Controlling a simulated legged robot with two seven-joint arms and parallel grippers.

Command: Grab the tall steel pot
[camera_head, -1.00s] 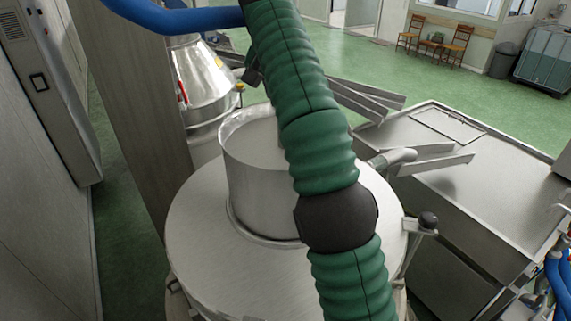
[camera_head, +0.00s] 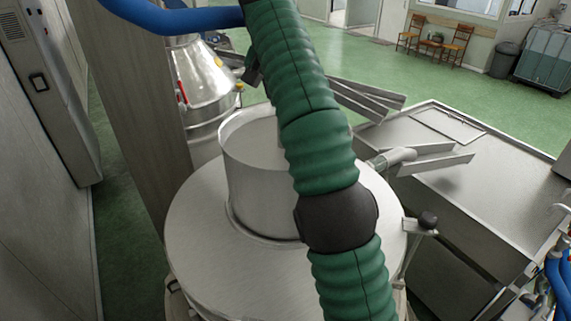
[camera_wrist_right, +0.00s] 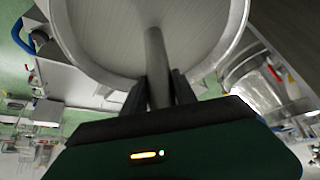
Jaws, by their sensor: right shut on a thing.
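The tall steel pot (camera_head: 262,185) stands upright on a round steel top (camera_head: 205,235) in the middle of the head view. A green sleeved arm of mine crosses in front and hides its right side. In the right wrist view a round steel surface with a pale rim, which looks like the pot (camera_wrist_right: 100,35), fills the top. My right gripper (camera_wrist_right: 158,78) is shut there with its dark fingers on either side of a grey bar (camera_wrist_right: 157,55), apparently the pot's handle. In the head view I cannot make out this gripper clearly.
A shiny steel vessel (camera_head: 203,78) stands behind the pot at the left, beside a tall grey panel (camera_head: 130,110). A lever with a black knob (camera_head: 428,221) stands at the right of the round top. A wide steel bench (camera_head: 490,190) lies further right.

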